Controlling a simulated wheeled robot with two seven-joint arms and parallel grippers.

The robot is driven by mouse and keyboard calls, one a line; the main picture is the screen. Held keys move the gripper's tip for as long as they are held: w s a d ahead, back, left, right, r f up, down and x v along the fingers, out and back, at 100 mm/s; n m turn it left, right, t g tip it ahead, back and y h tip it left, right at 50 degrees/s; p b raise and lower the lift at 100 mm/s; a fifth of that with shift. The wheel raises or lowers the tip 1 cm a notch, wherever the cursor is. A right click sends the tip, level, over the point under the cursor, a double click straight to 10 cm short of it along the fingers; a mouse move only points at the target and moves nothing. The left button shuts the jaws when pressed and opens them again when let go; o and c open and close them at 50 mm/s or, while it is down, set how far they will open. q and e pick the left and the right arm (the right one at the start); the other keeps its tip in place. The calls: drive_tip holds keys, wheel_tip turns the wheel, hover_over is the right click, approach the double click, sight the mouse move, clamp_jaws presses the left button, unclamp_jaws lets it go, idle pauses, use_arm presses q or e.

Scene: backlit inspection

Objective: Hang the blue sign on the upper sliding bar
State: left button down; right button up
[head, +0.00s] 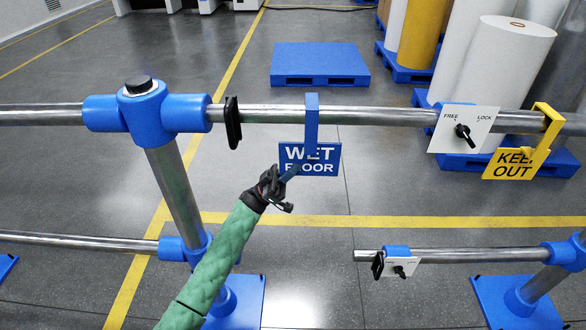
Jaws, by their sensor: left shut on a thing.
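The blue sign (325,152), reading WET FLOOR, is upright in front of the upper sliding bar (390,117). Its blue hook strap (311,120) crosses the bar and its top shows just above it. I cannot tell whether the hook rests on the bar or is just over it. My left gripper (281,181), on a green-sleeved arm, is shut on a blue part at the sign's lower left and covers some lettering. My right gripper is not in view.
A black end stop (233,122) is left of the sign. A FREE/LOCK plate (478,118) with a black knob (463,133) and a yellow KEEP OUT sign (508,165) are to the right. A shorter lower bar (470,256) has its own plate.

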use_arm(q)
drive_tip(key=c, duration=1.5)
unclamp_jaws()
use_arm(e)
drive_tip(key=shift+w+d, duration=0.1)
